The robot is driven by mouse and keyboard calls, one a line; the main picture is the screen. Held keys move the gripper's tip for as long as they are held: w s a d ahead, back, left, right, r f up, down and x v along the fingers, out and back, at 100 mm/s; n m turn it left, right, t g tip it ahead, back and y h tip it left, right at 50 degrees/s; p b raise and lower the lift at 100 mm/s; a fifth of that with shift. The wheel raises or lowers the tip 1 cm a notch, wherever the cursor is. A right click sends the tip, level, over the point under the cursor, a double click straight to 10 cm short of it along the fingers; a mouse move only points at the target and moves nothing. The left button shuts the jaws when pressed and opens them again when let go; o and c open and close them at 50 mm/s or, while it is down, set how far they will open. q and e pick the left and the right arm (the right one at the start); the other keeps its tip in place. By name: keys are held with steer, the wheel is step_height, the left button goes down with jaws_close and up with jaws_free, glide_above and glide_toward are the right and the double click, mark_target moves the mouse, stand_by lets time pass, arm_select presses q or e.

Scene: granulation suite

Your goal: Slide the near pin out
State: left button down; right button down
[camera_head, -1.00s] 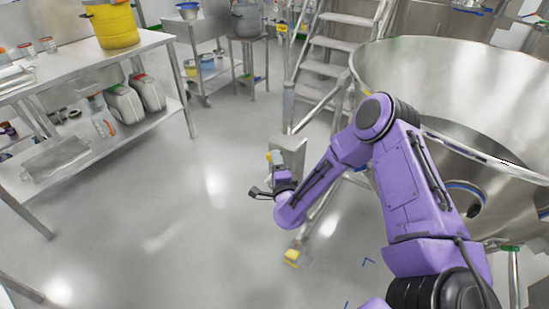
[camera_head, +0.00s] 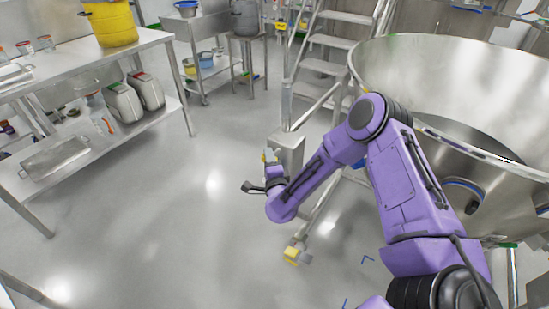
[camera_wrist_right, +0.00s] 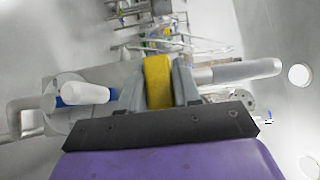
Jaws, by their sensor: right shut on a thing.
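My right gripper (camera_head: 268,160) reaches down beside a grey metal post head (camera_head: 289,148) at the foot of the steps. In the right wrist view its two grey fingers (camera_wrist_right: 158,84) are shut on a yellow block-like piece (camera_wrist_right: 158,78), apparently the grip of the near pin. The pin's shaft cannot be made out, so I cannot tell how far in it sits. My left gripper is not in view.
A large steel bowl (camera_head: 440,65) stands close on the right. Metal steps (camera_head: 335,42) rise behind. A steel table (camera_head: 75,66) with a yellow bucket (camera_head: 111,24) is at left. In the wrist view, a white handle with a blue collar (camera_wrist_right: 86,93) lies left of the fingers. Open floor lies left of my arm.

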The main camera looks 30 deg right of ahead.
steer(key=shift+s+a+f, duration=0.1)
steer(key=shift+a, duration=0.25)
steer(key=c, duration=0.9)
jaws_free()
steer(key=shift+a, duration=0.15)
steer(key=shift+s, duration=0.2)
steer(key=b+v, duration=0.1)
steer(key=v, duration=0.9)
steer(key=shift+s, duration=0.1)
